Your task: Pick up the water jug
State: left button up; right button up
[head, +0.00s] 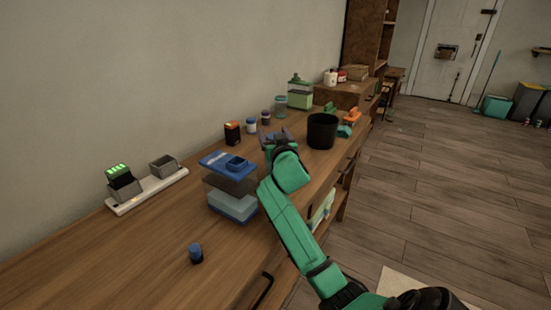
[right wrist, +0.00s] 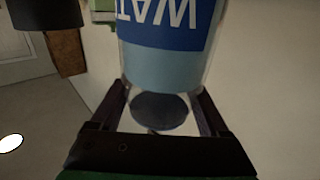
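The water jug (head: 280,108) stands upright on the wooden counter, a clear bluish jug just beyond my right gripper (head: 273,136) in the head view. In the right wrist view, which is upside down, the jug (right wrist: 165,60) shows its blue label with part of a word, and its dark round lid (right wrist: 160,112) lies between the fingers in the picture. My right gripper (right wrist: 165,115) is open, with gaps beside the lid; I cannot tell how far in depth the jug is from it. My left gripper is not in view.
A black cup (head: 322,131) stands right of the gripper, and a green-lidded container (head: 300,93) behind the jug. Small bottles (head: 251,126) and an orange-dark box (head: 232,133) line the wall side. Stacked bins (head: 232,188) stand nearer. The near-left counter is mostly clear.

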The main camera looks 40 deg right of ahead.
grip_shut()
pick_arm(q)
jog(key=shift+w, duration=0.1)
pick_arm(e)
jog(key=shift+r, duration=0.15)
